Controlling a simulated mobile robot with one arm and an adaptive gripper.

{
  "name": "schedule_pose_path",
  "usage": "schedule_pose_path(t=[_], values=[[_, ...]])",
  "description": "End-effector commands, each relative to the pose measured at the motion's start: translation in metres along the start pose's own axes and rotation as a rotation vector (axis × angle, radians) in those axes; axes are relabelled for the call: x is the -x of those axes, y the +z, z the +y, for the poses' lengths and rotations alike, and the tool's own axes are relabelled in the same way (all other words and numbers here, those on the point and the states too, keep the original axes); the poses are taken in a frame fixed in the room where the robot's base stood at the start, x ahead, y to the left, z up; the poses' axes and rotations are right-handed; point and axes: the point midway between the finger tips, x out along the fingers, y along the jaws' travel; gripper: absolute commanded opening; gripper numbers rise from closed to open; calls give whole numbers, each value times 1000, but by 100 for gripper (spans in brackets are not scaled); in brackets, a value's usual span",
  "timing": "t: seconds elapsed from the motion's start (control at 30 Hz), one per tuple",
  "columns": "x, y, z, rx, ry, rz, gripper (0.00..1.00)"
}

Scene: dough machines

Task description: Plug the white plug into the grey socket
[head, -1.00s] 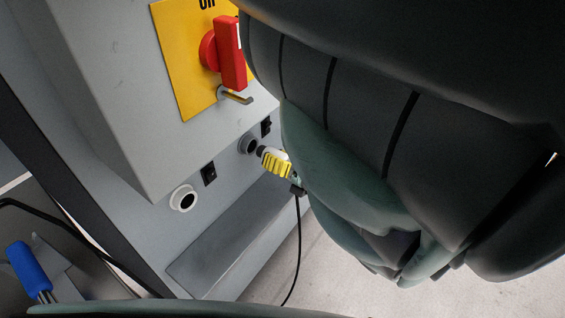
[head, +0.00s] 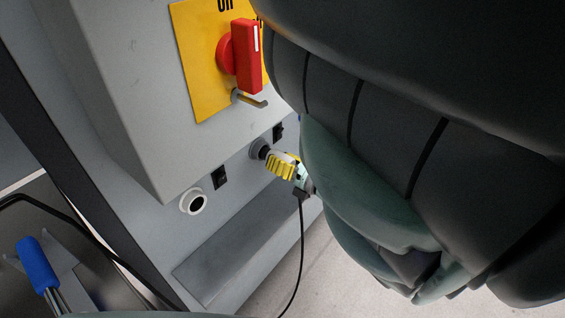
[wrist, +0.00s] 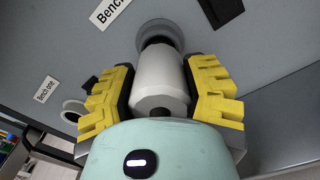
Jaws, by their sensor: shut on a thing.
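My gripper (wrist: 160,78) has yellow ridged fingers and is shut on the white plug (wrist: 160,72), one finger on each side. In the head view my gripper (head: 283,166) points at the machine's lower panel, with the plug mostly hidden by the fingers. The grey socket (wrist: 157,30) is a round ring straight ahead of the plug, and it also shows in the head view (head: 257,147). The plug's front end overlaps the socket's dark opening; I cannot tell whether it is inside or just in front. A black cable hangs below my gripper.
A white socket (head: 193,201) sits on the same panel to the left. Black switches (head: 220,178) are beside the sockets. A red rotary switch (head: 240,56) on a yellow plate is above. A blue-handled tool (head: 37,263) lies at lower left.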

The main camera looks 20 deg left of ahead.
Motion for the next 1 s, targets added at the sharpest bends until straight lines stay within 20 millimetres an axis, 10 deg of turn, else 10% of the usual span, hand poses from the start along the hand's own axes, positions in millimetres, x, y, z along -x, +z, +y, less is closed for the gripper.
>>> schedule_pose_path(t=[1.0], values=[[-24, 0, 1, 0, 2, -1, 4]])
